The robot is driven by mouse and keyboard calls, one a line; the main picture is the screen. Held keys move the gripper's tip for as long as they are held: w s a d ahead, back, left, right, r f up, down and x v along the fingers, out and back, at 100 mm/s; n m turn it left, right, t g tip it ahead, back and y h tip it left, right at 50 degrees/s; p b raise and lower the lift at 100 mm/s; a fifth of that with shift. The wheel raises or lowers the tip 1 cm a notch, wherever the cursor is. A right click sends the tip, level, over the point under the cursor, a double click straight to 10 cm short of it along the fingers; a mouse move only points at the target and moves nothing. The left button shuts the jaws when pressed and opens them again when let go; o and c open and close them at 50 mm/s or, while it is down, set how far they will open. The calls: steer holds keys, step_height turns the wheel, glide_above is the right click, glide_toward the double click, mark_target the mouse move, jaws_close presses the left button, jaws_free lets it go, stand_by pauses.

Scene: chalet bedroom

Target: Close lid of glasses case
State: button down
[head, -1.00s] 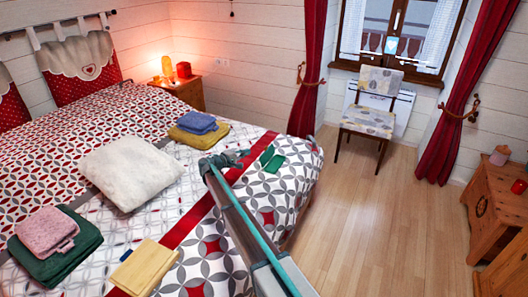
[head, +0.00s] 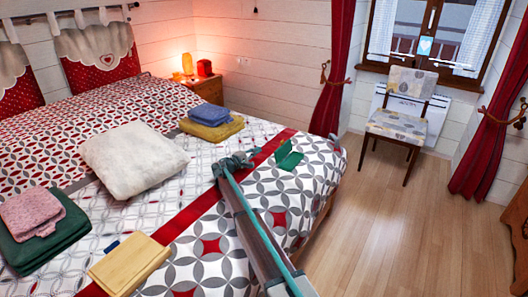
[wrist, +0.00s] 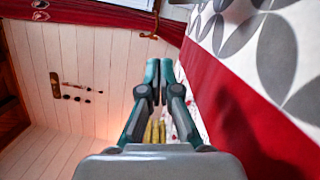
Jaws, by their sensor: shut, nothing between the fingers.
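A small dark green glasses case (head: 288,156) lies on the patterned bed, near its right side, on or beside the red stripe. At this size I cannot tell how far its lid stands open. My gripper (head: 252,155) is just left of the case in the head view, low over the bed, with a small gap showing between them. In the wrist view my gripper (wrist: 159,68) has its fingers together with nothing between them. The case does not show in the wrist view.
A white cushion (head: 132,160), folded blue cloth (head: 209,115) on yellow cloth (head: 212,131), pink cloth (head: 36,212) on green cloth (head: 42,240), and a tan folded item (head: 128,263) lie on the bed. A chair (head: 398,122) stands on clear floor.

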mark_target(283, 149)
steer(key=x, duration=0.9)
steer(key=shift+w+d, duration=0.15)
steer(key=shift+s+d+r, duration=0.15)
steer(key=shift+s+d, duration=0.3)
steer(key=shift+s, duration=0.05)
steer(key=shift+s+d+r, duration=0.2)
steer(key=shift+s+d, duration=0.2)
steer(key=shift+s, duration=0.1)
steer(key=shift+s+d+r, duration=0.2)
steer(key=shift+s+d, duration=0.15)
steer(key=shift+d, duration=0.2)
steer(key=shift+s+a, duration=0.1)
